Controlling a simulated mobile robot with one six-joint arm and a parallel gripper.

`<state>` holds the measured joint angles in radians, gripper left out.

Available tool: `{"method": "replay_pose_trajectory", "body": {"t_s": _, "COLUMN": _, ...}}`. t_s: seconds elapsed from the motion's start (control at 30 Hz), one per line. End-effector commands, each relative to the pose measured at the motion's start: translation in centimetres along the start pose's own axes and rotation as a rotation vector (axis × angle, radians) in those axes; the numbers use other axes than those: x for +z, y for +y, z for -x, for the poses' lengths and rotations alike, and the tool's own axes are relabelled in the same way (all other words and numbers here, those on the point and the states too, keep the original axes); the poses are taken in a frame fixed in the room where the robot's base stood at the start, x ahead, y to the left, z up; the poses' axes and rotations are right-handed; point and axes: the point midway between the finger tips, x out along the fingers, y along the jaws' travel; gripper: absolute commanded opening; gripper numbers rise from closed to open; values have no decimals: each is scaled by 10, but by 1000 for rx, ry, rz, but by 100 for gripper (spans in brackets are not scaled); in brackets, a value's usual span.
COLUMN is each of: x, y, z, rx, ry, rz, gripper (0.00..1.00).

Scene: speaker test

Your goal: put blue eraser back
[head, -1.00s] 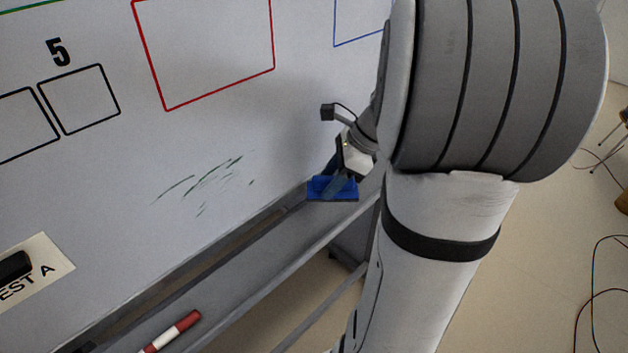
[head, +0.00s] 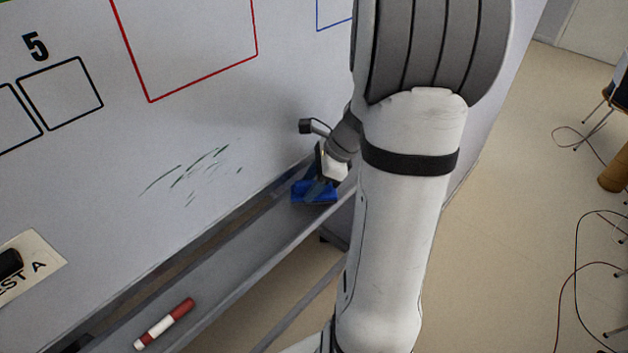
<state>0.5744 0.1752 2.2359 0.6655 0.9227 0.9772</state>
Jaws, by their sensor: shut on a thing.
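The blue eraser (head: 312,196) is at the whiteboard's tray (head: 215,275), toward its far end in the head view. My gripper (head: 319,186) is shut on the eraser from above, and its fingers cover part of it. The eraser appears at tray level; I cannot tell whether it touches the tray floor. The whiteboard (head: 200,130) stands behind the tray, with dark green scribble marks (head: 188,170) on its lower part.
A red and white marker (head: 165,324) lies in the near part of the tray. A label with a black object (head: 35,268) is on the board at left. Cables (head: 577,260), a chair (head: 617,100) and a brown cylinder (head: 613,179) are on the floor at right.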

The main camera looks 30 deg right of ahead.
Motion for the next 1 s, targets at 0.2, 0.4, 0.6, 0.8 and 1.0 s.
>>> {"method": "replay_pose_trajectory", "body": {"t_s": 0.2, "x": -4, "y": 0, "z": -7, "rx": 1, "ry": 0, "rz": 0, "gripper": 26}}
{"method": "replay_pose_trajectory", "body": {"t_s": 0.4, "x": -3, "y": 0, "z": -7, "rx": 1, "ry": 0, "rz": 1, "gripper": 58}}
{"method": "replay_pose_trajectory", "body": {"t_s": 0.6, "x": -3, "y": 0, "z": -7, "rx": 1, "ry": 0, "rz": 1, "gripper": 66}}
{"method": "replay_pose_trajectory", "body": {"t_s": 0.8, "x": -1, "y": 0, "z": -3, "rx": 1, "ry": 0, "rz": 2, "gripper": 66}}
{"method": "replay_pose_trajectory", "body": {"t_s": 1.0, "x": 1, "y": -1, "z": 23, "rx": -5, "ry": 0, "rz": 3, "gripper": 66}}
